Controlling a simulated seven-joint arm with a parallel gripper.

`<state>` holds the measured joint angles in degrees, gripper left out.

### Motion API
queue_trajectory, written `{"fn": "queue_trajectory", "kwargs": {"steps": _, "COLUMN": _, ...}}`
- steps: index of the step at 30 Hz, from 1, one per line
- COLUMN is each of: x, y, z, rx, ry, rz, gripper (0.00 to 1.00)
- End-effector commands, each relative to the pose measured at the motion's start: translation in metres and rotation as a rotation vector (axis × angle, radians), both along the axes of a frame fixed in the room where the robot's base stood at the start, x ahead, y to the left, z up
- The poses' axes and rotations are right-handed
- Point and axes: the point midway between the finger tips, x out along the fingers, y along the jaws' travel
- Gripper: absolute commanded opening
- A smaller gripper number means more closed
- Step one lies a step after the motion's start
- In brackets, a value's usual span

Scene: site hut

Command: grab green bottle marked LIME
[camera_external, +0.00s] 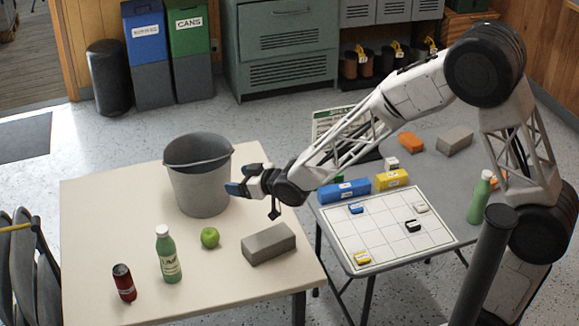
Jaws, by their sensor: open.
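A green bottle with a white cap and a pale label (168,255) stands upright near the front of the cream table; its label appears to read LIME. My gripper (236,187) is open and empty, above the cream table beside the grey bucket. It is apart from the labelled bottle, up and to its right.
A gridded board (385,232) with small blocks lies on the grey table. The cream table's left side is clear.

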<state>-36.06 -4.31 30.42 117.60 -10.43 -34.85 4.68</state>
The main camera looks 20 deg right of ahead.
Motion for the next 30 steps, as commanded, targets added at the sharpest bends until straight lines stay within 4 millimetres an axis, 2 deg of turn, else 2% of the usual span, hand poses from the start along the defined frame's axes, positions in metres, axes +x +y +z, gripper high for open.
{"fn": "queue_trajectory", "kwargs": {"steps": 1, "x": -0.005, "y": 0.022, "z": -0.012, "rx": 0.020, "ry": -0.018, "rz": 0.035, "gripper": 0.75}}
{"fn": "queue_trajectory", "kwargs": {"steps": 6, "x": -0.027, "y": 0.087, "z": -0.042, "rx": 0.114, "ry": -0.089, "rz": 0.143, "gripper": 0.75}}
{"fn": "queue_trajectory", "kwargs": {"steps": 9, "x": -0.044, "y": 0.120, "z": -0.059, "rx": 0.168, "ry": -0.123, "rz": 0.203, "gripper": 0.75}}
{"fn": "queue_trajectory", "kwargs": {"steps": 13, "x": -0.065, "y": 0.151, "z": -0.076, "rx": 0.229, "ry": -0.156, "rz": 0.262, "gripper": 0.75}}
{"fn": "queue_trajectory", "kwargs": {"steps": 19, "x": -0.082, "y": 0.172, "z": -0.089, "rx": 0.278, "ry": -0.181, "rz": 0.308, "gripper": 0.75}}
{"fn": "queue_trajectory", "kwargs": {"steps": 30, "x": -0.083, "y": 0.174, "z": -0.090, "rx": 0.284, "ry": -0.185, "rz": 0.313, "gripper": 0.75}}
